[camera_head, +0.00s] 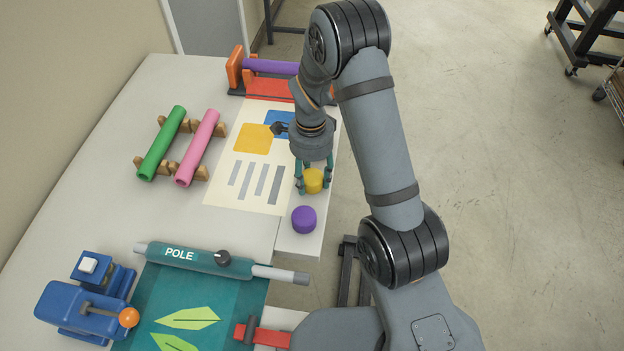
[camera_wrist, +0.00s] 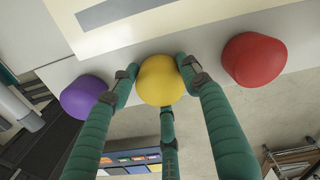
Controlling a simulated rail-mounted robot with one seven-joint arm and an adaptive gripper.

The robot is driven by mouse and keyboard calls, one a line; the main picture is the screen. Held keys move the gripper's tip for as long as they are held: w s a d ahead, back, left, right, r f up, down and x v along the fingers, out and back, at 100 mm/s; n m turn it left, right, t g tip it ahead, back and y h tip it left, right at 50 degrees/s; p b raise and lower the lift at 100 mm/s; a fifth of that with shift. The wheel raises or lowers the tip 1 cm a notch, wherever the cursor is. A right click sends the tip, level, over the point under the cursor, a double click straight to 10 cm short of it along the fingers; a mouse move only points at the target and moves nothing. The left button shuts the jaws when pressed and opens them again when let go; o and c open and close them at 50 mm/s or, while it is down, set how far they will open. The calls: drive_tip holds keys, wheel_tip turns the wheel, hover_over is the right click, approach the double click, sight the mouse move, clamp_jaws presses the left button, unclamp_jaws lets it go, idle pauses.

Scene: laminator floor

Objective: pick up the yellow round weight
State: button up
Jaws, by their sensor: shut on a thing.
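The yellow round weight (camera_head: 313,181) is between the teal fingers of my gripper (camera_head: 314,178) at the right edge of the table. In the wrist view the yellow weight (camera_wrist: 160,80) is centred, with fingers against its sides and a third finger below it in the picture. My gripper (camera_wrist: 160,85) is shut on it. I cannot tell whether the weight touches the surface or is just above it.
A purple weight (camera_head: 304,219) stands close by, nearer the front. A red weight (camera_wrist: 254,60) is on the other side in the wrist view. A printed sheet (camera_head: 225,185), green tube (camera_head: 162,145) and pink tube (camera_head: 197,148) lie left. Floor (camera_head: 520,180) drops off right.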

drive_tip(key=c, duration=0.5)
drive_tip(key=shift+c, duration=0.2)
drive_tip(key=shift+r, duration=0.1)
